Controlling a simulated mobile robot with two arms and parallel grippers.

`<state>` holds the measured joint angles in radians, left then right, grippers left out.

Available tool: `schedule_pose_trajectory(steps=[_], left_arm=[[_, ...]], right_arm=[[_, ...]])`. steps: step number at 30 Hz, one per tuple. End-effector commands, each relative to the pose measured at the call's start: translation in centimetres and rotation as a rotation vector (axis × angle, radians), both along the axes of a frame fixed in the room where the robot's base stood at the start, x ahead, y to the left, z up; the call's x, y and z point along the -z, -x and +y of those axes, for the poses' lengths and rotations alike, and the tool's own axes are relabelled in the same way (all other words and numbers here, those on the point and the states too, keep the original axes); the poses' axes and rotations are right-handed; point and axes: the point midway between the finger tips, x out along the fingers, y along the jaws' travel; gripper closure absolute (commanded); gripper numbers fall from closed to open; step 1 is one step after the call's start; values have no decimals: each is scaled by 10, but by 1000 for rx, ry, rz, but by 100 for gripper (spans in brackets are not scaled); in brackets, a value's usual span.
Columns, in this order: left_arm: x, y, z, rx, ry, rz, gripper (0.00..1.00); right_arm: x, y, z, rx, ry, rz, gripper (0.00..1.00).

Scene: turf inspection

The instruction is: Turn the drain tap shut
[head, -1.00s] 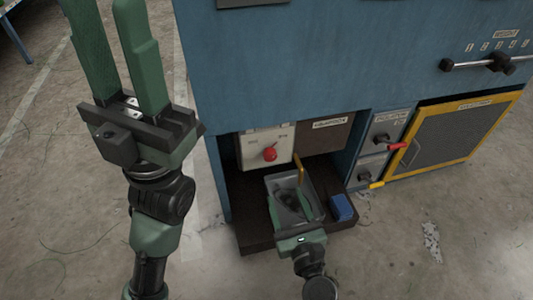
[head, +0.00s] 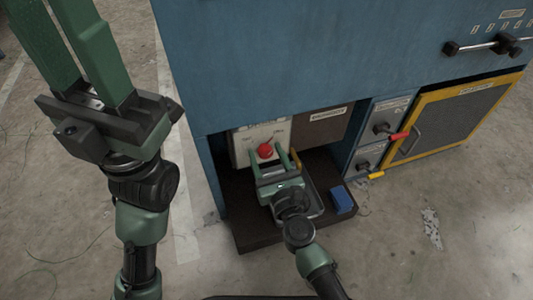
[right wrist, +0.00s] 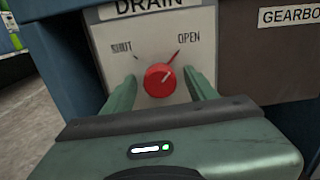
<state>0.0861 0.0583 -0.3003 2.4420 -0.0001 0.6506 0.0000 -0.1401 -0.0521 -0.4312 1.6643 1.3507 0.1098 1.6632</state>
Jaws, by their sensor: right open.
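The drain tap is a round red knob (head: 265,151) on a pale plate (head: 246,141) in the recess of the blue machine. In the right wrist view the knob (right wrist: 158,82) has a light mark pointing up and right, towards the red line at OPEN; SHUT is at upper left. My right gripper (head: 269,157) is open, its fingers at the left and right of the knob. In the wrist view (right wrist: 162,77) gaps show on both sides. My left gripper (head: 70,25) is open and empty, raised at upper left, its fingertips out of frame.
A dark shelf (head: 262,236) juts out below, with a grey tray (head: 317,203) partly hidden by my right arm and a blue block (head: 342,201). A brass-coloured lever (head: 296,159) stands close right of my gripper. Red (head: 399,137) and yellow (head: 374,175) handles are further right.

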Motion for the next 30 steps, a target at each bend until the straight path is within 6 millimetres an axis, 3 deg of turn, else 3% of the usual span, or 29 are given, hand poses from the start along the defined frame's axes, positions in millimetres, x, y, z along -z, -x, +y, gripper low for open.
schedule_pose_trajectory(steps=[8,14,23,30], left_arm=[[0,0,0,0,0,0,64],[0,0,0,1,0,0,64],[-1,0,0,1,0,-1,64],[-3,1,0,1,3,2,64]], right_arm=[[0,-2,0,0,0,0,45],[0,-1,0,0,0,0,100],[0,-1,0,0,29,-9,100],[-1,-2,0,-1,149,-47,100]])
